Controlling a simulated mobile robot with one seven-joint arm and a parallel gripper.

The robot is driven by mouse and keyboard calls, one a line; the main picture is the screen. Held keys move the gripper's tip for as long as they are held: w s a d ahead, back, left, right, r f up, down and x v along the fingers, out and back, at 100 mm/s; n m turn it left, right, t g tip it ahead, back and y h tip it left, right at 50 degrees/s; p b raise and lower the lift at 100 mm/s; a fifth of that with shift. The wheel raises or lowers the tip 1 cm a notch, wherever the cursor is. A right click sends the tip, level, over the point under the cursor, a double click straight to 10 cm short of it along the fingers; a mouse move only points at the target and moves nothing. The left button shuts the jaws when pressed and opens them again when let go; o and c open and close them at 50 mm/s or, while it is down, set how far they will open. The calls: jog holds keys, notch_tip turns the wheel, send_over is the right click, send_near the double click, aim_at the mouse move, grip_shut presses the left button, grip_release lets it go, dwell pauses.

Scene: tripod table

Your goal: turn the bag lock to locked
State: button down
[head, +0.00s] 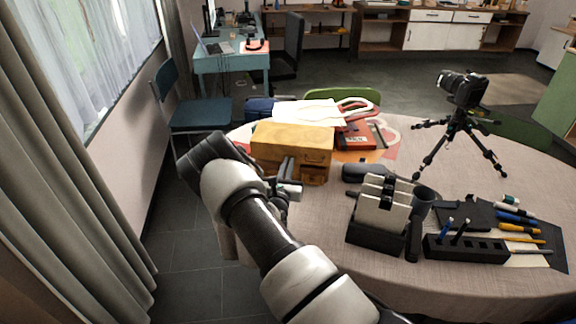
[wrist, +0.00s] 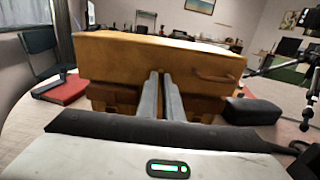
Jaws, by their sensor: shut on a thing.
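The tan leather bag (head: 292,138) stands on the round table at its left side; it fills the middle of the wrist view (wrist: 140,58). It has a flap, a handle on its front and darker lower pockets. My gripper (head: 288,166) is at the bag's front face. In the wrist view, its two narrow fingers (wrist: 163,76) are close together, tips at the middle of the flap's lower part. They are shut on the bag lock, which they hide, so I cannot tell how it is turned.
A black case (head: 363,173) lies right of the bag. A holder with white blocks (head: 382,212), a pen rack (head: 465,249) and loose pens are further right. A camera on a tripod (head: 460,120) stands at the back right. Books and a white bag (head: 305,112) lie behind the bag.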

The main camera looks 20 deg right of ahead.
dwell(0.3)
jog(key=c, duration=1.9)
grip_release()
jog(key=v, duration=1.7)
jog(key=shift+s+a, duration=0.1)
jog(key=shift+s, duration=0.1)
